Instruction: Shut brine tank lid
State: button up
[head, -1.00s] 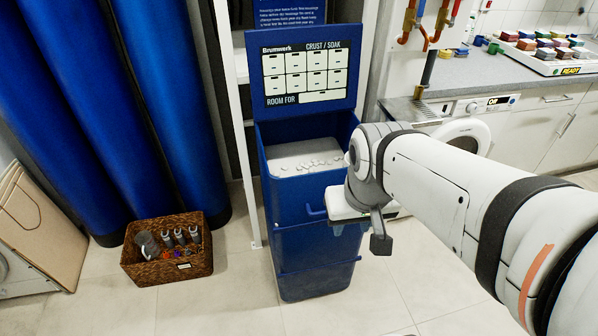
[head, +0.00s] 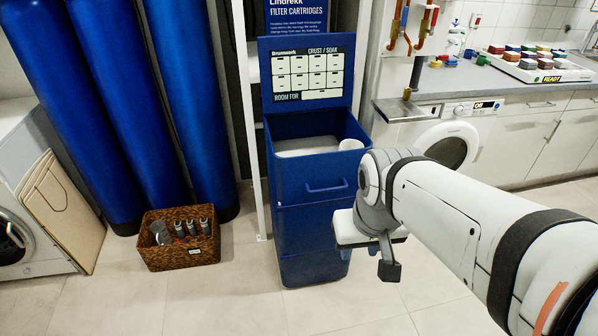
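The blue brine tank (head: 312,224) stands upright on the floor in the middle of the head view. Its lid (head: 307,111) is raised at the back, with a white chart on its inner face. White salt (head: 304,146) shows inside the open tank, and a white cylindrical thing (head: 350,145) shows at its right inner side. My gripper (head: 372,262) is at the tank's front right, below the rim and apart from the lid. Its fingers are mostly hidden behind my wrist, so I cannot tell whether they are open or shut.
A wicker basket (head: 180,257) with bottles stands on the floor at the left, before tall blue cylinders (head: 185,90). A washing machine (head: 447,147) and counter (head: 440,80) are at the right. A white shelf post (head: 247,130) stands close to the tank's left.

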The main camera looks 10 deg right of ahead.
aim_at(311, 71)
jog(key=z, duration=0.35)
jog(key=i, duration=1.75)
jog(key=u, duration=0.55)
